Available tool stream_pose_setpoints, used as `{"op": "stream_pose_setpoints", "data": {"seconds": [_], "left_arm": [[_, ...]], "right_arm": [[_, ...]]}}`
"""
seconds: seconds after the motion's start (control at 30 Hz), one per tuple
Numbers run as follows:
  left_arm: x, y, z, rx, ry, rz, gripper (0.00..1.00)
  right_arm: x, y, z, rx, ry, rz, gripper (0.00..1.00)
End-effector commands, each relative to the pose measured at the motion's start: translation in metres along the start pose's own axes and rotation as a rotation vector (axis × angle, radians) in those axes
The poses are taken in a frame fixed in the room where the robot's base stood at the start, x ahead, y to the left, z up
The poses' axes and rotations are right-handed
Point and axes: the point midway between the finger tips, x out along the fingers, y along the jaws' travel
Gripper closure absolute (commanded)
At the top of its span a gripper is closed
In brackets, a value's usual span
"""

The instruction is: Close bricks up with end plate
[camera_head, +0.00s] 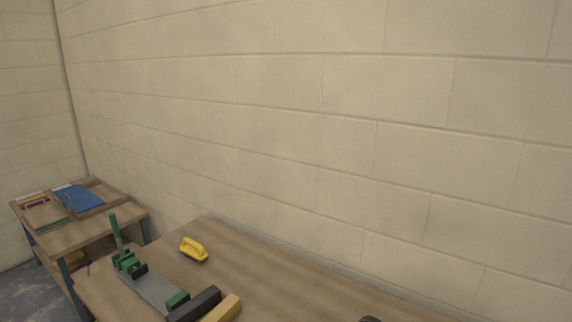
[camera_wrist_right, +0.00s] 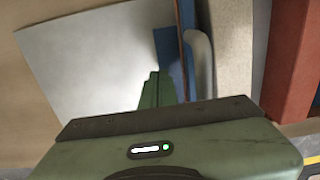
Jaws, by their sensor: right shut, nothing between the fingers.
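In the head view, a dark block (camera_head: 194,304) and a tan block (camera_head: 222,308) lie side by side on the bench at the lower edge. In the right wrist view, a pale speckled brick (camera_wrist_right: 236,45) stands beside a red brick (camera_wrist_right: 292,55), with a gap between them. A blue upright piece (camera_wrist_right: 187,35) with a light grey rounded part (camera_wrist_right: 200,65) is left of the pale brick; I cannot tell whether it is the end plate. My right gripper (camera_wrist_right: 160,92) is shut and empty, close to the blue piece. My left gripper is out of view.
A grey strip with green clamps (camera_head: 127,262) lies on the wooden bench (camera_head: 260,265). A second bench (camera_head: 95,231) with a blue item (camera_head: 78,198) stands left. The block wall (camera_head: 330,120) is behind.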

Motion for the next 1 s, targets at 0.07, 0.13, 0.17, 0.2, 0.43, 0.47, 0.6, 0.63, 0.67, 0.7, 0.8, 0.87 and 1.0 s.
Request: {"op": "stream_pose_setpoints", "data": {"seconds": [0.07,0.13,0.17,0.2,0.43,0.47,0.6,0.63,0.67,0.7,0.8,0.87,1.0], "left_arm": [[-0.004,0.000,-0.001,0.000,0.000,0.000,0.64],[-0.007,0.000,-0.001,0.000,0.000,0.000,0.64],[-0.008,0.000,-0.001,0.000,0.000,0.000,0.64],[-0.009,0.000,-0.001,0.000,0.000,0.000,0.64],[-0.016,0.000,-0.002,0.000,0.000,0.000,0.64],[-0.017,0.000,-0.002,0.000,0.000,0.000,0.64],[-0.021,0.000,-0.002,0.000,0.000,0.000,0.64],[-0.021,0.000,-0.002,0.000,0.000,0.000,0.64],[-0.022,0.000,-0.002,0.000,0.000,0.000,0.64],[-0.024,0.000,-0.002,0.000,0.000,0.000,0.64],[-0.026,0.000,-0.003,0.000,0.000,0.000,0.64],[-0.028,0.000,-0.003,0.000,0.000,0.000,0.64],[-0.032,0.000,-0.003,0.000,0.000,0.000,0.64]], "right_arm": [[-0.002,-0.005,0.000,0.001,0.000,-0.002,1.00],[-0.002,-0.009,0.001,0.001,-0.001,-0.001,1.00],[-0.002,-0.010,0.001,0.001,-0.001,-0.001,1.00],[-0.002,-0.012,0.000,0.001,-0.001,-0.001,1.00],[-0.002,-0.024,0.000,0.001,-0.001,-0.002,1.00],[-0.002,-0.025,0.000,0.001,-0.001,-0.002,1.00],[-0.001,-0.033,0.001,0.002,-0.001,-0.002,1.00],[-0.001,-0.034,0.001,0.002,-0.001,-0.003,1.00],[-0.001,-0.036,0.001,0.002,-0.001,-0.003,1.00],[-0.001,-0.038,0.001,0.002,-0.001,-0.003,1.00],[-0.001,-0.043,0.001,0.002,-0.001,-0.004,1.00],[-0.002,-0.046,0.001,0.002,-0.001,-0.004,1.00],[-0.001,-0.053,0.001,0.002,-0.001,-0.004,1.00]]}}
